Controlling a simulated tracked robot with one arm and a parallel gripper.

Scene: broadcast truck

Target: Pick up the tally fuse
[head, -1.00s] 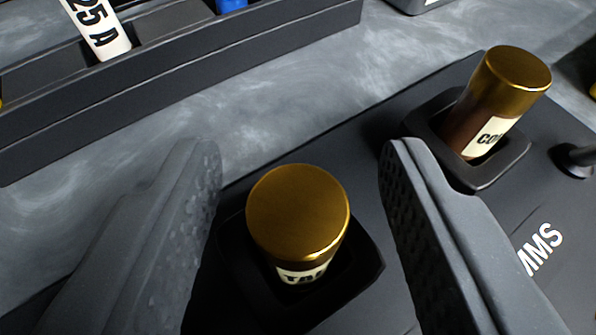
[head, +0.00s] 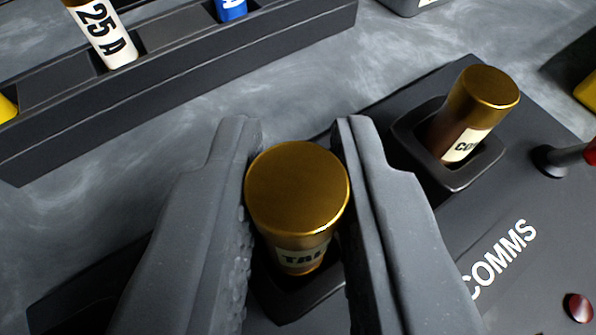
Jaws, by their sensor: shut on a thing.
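The tally fuse (head: 297,190) is a brass-capped cylinder with a cream label that reads "TAL" before it is cut off. It stands upright between the two grey fingers of my gripper (head: 297,185), which are shut on it from left and right. Its lower end is over or in a black square socket (head: 290,302) on the dark panel; I cannot tell whether it still sits in it.
A second brass-capped fuse (head: 474,112), labelled "CO…", stands in its socket to the right. The panel reads "COMMS" and has a red-tipped lever (head: 572,157) and a red button (head: 579,307). A dark rack (head: 190,105) holds a white 25 A fuse (head: 103,36) and a blue one (head: 231,9).

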